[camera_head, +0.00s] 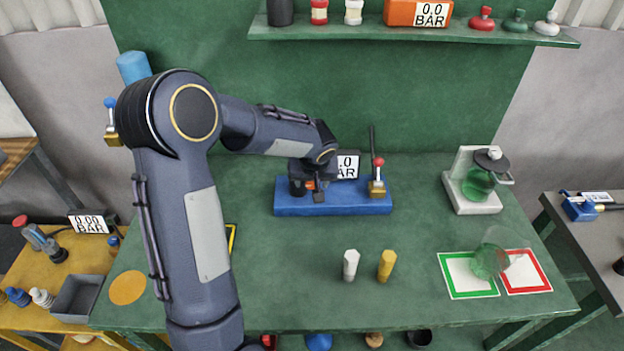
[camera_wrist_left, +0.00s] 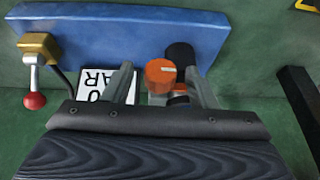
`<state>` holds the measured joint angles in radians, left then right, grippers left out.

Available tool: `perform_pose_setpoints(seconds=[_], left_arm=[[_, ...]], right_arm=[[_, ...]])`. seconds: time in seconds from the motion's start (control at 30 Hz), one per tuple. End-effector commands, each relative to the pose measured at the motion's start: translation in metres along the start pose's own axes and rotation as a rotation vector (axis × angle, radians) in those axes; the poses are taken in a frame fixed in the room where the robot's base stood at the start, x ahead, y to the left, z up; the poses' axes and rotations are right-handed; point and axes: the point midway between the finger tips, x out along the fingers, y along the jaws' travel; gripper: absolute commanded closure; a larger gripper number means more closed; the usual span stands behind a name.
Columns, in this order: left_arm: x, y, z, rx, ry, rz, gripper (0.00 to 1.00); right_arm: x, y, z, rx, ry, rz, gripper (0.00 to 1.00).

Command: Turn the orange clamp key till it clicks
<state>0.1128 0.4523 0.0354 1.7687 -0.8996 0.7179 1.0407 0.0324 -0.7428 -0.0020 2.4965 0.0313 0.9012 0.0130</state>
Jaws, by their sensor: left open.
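The orange clamp key (camera_wrist_left: 160,72) shows in the left wrist view as a round orange knob with a pale mark on top. It sits by a black cylinder (camera_wrist_left: 180,55) at the blue base (camera_wrist_left: 110,32). My left gripper (camera_wrist_left: 159,76) is open, with one finger on each side of the key; I cannot tell whether they touch it. In the head view my left gripper (camera_head: 311,187) is over the left part of the blue base (camera_head: 340,207) and hides most of the key. My right gripper is not in view.
A brass valve with a red-knobbed lever (camera_head: 377,180) stands on the base's right end, before a BAR display (camera_head: 347,167). White (camera_head: 350,265) and yellow (camera_head: 386,266) pegs stand in front. A flask (camera_head: 490,258) is at the right.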

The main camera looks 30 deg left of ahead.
Motion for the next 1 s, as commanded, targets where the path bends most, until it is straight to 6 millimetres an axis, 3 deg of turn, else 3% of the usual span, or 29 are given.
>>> perform_pose_setpoints(seconds=[0.17,0.5,0.77,1.0], left_arm=[[0.0,0.0,0.0,0.0,0.0,0.0,0.48],[0.0,0.0,0.0,0.0,0.0,0.0,0.93],[0.001,0.001,0.001,0.011,0.0,-0.022,0.93],[0.004,0.005,0.002,0.057,0.002,-0.128,0.93]], right_arm=[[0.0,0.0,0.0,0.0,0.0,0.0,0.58],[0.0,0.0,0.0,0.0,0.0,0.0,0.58],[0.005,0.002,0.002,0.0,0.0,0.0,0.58],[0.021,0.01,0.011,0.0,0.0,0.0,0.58]])
